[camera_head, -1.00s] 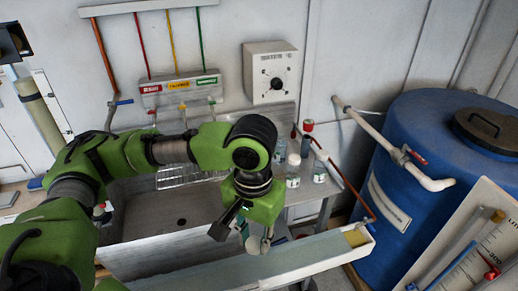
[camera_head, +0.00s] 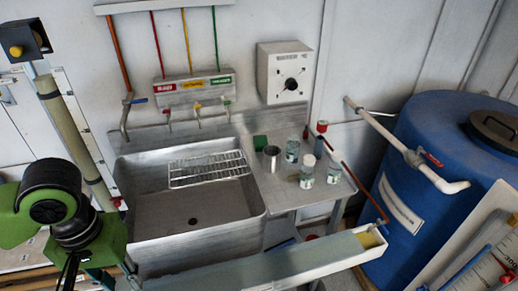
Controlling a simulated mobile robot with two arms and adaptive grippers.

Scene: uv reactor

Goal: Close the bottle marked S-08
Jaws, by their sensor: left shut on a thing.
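Small glass bottles stand on the steel counter right of the sink: one at the back (camera_head: 292,150), one in front with a pale top (camera_head: 307,172), and one to the right (camera_head: 334,168). Their labels are too small to read, so I cannot tell which is S-08. My left gripper (camera_head: 72,272) is at the lower left, well away from the bottles. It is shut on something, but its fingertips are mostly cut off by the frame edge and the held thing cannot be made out. My right gripper is not in view.
A metal cup (camera_head: 271,159) and a green block (camera_head: 260,143) stand beside the bottles. The sink (camera_head: 190,215) with a wire rack (camera_head: 208,169) is to their left. A long trough (camera_head: 270,267) runs along the front. A blue tank (camera_head: 425,150) stands at the right.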

